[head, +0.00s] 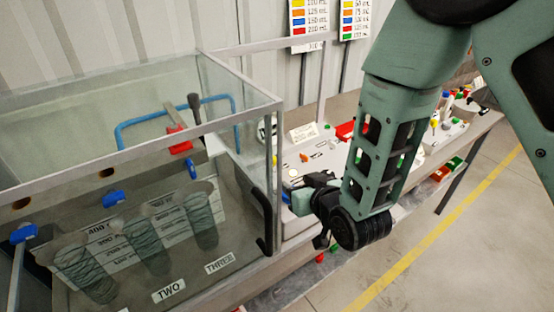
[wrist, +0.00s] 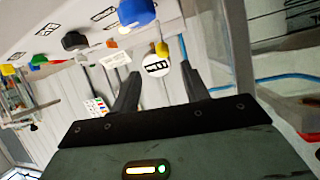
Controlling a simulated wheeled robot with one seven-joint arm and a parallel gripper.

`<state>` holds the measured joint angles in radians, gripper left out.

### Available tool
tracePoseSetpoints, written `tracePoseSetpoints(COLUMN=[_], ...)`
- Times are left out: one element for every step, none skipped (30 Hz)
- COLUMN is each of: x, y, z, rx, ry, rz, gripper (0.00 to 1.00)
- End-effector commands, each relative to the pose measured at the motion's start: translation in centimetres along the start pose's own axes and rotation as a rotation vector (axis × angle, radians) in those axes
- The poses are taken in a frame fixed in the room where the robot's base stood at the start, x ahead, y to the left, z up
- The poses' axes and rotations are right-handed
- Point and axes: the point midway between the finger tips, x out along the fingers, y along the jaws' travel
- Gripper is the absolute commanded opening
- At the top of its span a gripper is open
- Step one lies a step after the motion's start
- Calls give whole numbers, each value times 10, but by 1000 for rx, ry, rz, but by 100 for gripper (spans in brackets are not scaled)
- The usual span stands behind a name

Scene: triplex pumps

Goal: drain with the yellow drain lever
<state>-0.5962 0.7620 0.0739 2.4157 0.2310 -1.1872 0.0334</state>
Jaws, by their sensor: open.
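My gripper (head: 288,190) is at the right end of the glass tank in the head view, over the front of the white bench panel. In the wrist view my gripper (wrist: 158,70) has its two dark fingers wide apart with nothing held between them. A small yellow piece (wrist: 162,48), which looks like the yellow lever, shows just beyond the fingertips, beside a round white labelled disc (wrist: 157,66). A blue knob (wrist: 136,12) is near it. I cannot make out the yellow lever for sure in the head view; my gripper and arm cover part of that area.
The glass tank (head: 279,130) stands left of my gripper, with a black handle (head: 266,225) on its near corner. A white card (head: 304,132) stands on the bench. Open floor lies at the right.

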Motion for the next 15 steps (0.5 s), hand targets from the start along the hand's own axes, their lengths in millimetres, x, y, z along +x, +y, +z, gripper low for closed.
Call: tracePoseSetpoints(x=[0,0,1,2,3,6,9,12,17,21,27,34,40,46,55], y=[-2,-2,-3,-3,-3,-3,-3,-3,-3,-3,-3,-3,-3,-3,-3], z=[-1,-1,-1,-1,-2,-2,-3,-3,-4,-4,-4,-5,-5,-6,-6], rx=[-4,-5,-6,-7,-7,-7,-6,-6,-6,-6,-7,-7,-7,-6,-7], ry=[14,22,30,34,36,39,39,38,39,39,38,37,37,39,38], rz=[-1,-1,-2,-2,-2,-2,-2,-2,-2,-2,-2,-2,-2,-1,-1], gripper=[46,46,46,46,46,46,46,46,46,46,46,46,46,46,46])
